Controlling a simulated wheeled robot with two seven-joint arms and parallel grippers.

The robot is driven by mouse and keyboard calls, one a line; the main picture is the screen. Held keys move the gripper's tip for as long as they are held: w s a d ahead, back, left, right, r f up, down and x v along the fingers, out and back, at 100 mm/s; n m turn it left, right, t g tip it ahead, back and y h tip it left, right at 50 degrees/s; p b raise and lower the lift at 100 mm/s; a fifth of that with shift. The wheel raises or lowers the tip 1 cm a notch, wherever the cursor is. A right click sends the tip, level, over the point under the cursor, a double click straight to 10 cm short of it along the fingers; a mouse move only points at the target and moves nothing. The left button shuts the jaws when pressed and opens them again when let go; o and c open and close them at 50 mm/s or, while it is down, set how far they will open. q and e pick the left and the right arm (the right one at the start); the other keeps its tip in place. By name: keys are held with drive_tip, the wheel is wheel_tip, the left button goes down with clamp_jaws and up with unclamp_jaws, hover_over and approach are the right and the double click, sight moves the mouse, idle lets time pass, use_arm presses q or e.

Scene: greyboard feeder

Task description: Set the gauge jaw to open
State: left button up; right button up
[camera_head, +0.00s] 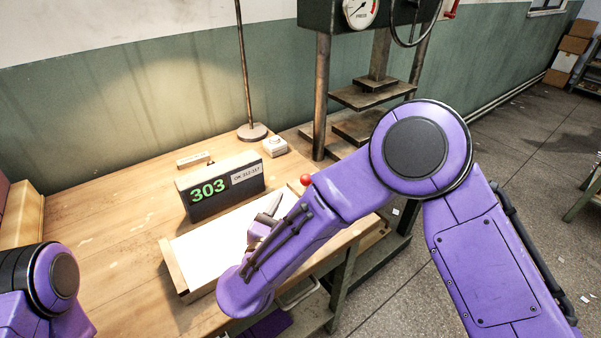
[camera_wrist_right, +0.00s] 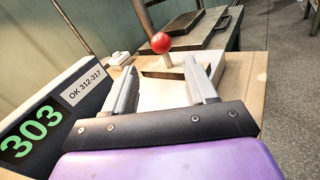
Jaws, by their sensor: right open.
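The gauge (camera_head: 221,187) is a dark box with a green "303" readout and a label reading "OK 312-317"; it also stands at the left of the right wrist view (camera_wrist_right: 52,118). A red ball knob (camera_head: 306,179) shows just beyond my right gripper (camera_head: 268,217); in the wrist view the knob (camera_wrist_right: 161,42) sits on a short pale stem, ahead of the fingers. My right gripper (camera_wrist_right: 165,80) is open, with nothing seen between its fingers. The forearm hides part of the area beneath it. My left gripper is out of view; only its arm shows at lower left.
A white sheet (camera_head: 204,246) lies in a wooden-edged tray below the gauge. A small white device (camera_head: 274,146) and a rod stand (camera_head: 252,131) are behind it. A dark press with a dial (camera_head: 361,10) stands at the back right.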

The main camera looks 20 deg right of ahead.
sight(304, 184)
drive_tip(key=p+x, duration=0.1)
drive_tip(key=x, duration=0.8)
drive_tip(key=shift+w+d+r, duration=0.1)
drive_tip(key=shift+d+r, duration=0.1)
drive_tip(key=shift+d, duration=0.05)
clamp_jaws()
drive_tip(key=d, duration=0.1)
drive_tip(key=w+d+b, duration=0.1)
drive_tip(key=d, duration=0.2)
drive_tip(key=shift+w, duration=0.25)
drive_tip(key=shift+d, duration=0.2)
drive_tip(key=shift+w+r, duration=0.1)
